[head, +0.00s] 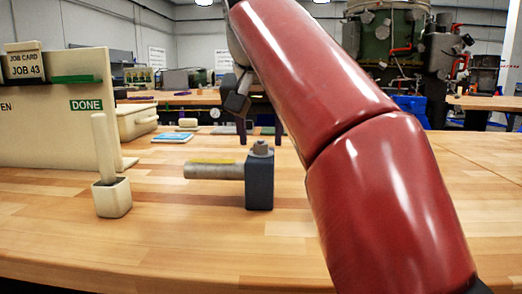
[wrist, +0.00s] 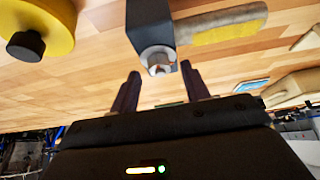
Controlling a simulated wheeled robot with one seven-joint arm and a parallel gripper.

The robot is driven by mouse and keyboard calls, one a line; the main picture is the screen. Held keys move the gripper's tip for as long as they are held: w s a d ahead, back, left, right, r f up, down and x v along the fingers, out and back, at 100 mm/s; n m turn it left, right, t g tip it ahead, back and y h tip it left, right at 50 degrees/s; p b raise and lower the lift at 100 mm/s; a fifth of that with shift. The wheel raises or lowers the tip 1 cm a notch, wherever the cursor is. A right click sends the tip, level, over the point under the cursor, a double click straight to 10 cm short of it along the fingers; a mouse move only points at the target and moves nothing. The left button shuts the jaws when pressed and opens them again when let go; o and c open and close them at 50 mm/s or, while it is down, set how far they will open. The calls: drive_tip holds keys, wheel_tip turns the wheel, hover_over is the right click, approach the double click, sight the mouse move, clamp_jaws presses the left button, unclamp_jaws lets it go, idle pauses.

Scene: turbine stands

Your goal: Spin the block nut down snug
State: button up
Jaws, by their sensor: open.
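The dark blue-grey block (head: 259,185) stands on the wooden bench in the head view, with a grey metal nut (head: 261,149) on its top. A grey pipe with a yellow band (head: 213,169) runs left from the block. In the wrist view the block (wrist: 150,22) is at the top, and the nut (wrist: 158,61) faces the gripper, near the fingertips. My gripper (wrist: 159,71) is open, with its two dark fingers spread apart and nothing held. In the head view the fingers (head: 260,138) show either side of the nut's top. I cannot tell the exact gap between them and the nut.
A cream holder with an upright peg (head: 112,197) stands left on the bench, before a cream board (head: 50,135) with a job card. A yellow round object with a dark knob (wrist: 35,28) shows in the wrist view. Bench front is clear.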

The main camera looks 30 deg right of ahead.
drive_tip(key=shift+w+d+f, duration=0.2)
drive_tip(key=shift+w+f, duration=0.1)
drive_tip(key=shift+f, duration=0.3)
